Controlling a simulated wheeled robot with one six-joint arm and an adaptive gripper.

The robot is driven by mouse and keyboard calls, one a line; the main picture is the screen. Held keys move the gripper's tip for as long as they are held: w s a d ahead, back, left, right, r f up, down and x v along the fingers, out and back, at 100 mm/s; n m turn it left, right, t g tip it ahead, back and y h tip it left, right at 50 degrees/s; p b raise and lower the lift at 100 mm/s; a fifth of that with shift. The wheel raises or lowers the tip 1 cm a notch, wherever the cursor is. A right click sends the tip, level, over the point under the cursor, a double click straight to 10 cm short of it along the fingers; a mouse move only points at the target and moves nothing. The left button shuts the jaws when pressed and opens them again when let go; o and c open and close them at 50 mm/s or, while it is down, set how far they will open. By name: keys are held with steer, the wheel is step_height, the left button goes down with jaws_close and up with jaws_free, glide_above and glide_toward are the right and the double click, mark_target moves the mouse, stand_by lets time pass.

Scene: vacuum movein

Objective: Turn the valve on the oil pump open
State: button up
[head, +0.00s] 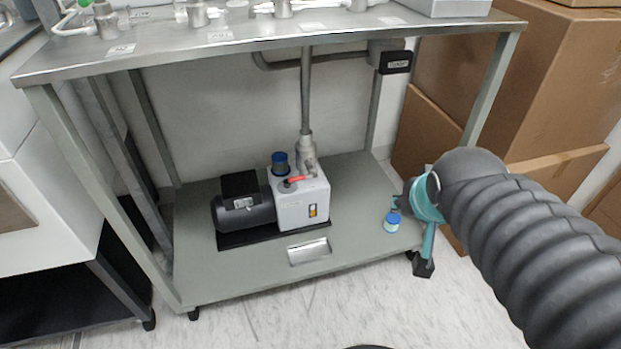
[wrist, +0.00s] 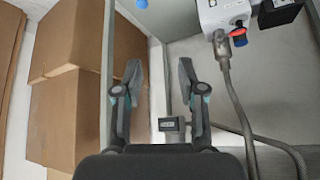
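The oil pump (head: 300,208) stands on the lower shelf of a metal cart, a light grey block with a black motor at its left. Its red valve handle (head: 295,179) lies on top, beside a blue cap (head: 280,158). In the wrist view the pump (wrist: 222,12) is at the upper right, with the red handle (wrist: 238,32) beyond the right finger. My gripper (head: 411,234) is at the shelf's right end, apart from the pump. In the wrist view my gripper (wrist: 160,72) is open, with nothing between its fingers.
A small blue-capped jar (head: 391,222) stands on the lower shelf (head: 355,185) near my gripper. A grey hose rises from the pump to the tabletop. A black gauge box (head: 396,62) hangs under the top right. Cardboard boxes (head: 560,80) stand at right.

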steer(key=w+f+m+t+b, duration=0.25)
steer(key=w+f, duration=0.25)
steer(key=w, duration=0.6)
steer(key=m+t+y+b, duration=0.3)
steer(key=m+y, duration=0.4)
steer(key=y, duration=0.4)
glide_toward(297, 179)
steer(key=shift+n, duration=0.25)
steer(key=b+x, duration=0.1)
steer(key=x, duration=0.9)
steer(key=shift+w+f, duration=0.2)
steer(key=shift+w, duration=0.15)
jaws_close()
